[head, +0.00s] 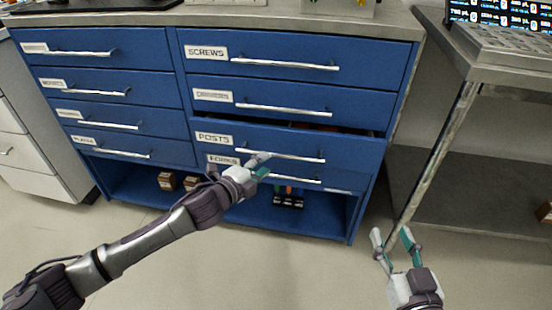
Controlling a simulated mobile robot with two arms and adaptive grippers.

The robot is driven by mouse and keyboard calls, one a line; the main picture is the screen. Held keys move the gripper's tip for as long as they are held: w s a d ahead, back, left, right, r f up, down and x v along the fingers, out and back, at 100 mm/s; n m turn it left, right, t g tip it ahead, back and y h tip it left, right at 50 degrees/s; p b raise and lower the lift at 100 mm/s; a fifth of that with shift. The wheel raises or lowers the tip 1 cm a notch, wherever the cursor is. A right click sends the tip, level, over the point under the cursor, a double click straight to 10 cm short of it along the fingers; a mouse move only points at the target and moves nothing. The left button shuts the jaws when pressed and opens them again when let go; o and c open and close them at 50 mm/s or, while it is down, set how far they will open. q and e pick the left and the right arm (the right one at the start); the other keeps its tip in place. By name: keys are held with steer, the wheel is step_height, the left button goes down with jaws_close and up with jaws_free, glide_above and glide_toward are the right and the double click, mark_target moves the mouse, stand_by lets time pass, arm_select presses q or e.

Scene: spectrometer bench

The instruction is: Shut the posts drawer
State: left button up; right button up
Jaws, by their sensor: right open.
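The posts drawer (345,149), labelled POSTS, is in the right column of the blue cabinet, third from the top. It stands partly open; a dark gap with something reddish inside shows above its front. Its silver bar handle (295,157) runs across the front. My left gripper (262,163) is at the left end of this handle, in front of the lower part of the drawer front. Whether it touches the drawer, and whether its fingers are open, I cannot tell. My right gripper (392,236) is open and empty, low in front of the cabinet's right side.
The drawer below (338,183) is partly hidden by the posts drawer and my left gripper. The screws drawer (290,62) and the left column look shut. An open shelf (245,217) holds small items. A metal table (462,90) stands right; the floor in front is clear.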

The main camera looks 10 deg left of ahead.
mark_target(276, 156)
arm_select(q)
steer(key=shift+b+x, duration=0.75)
steer(key=shift+x, duration=2.7)
arm_select(e)
step_height(276, 156, up, 8)
steer(key=t+y, duration=0.2)
steer(key=t, duration=0.3)
steer(key=shift+s+a+f, duration=0.2)
steer(key=shift+s+a, duration=0.25)
arm_select(q)
jaws_close()
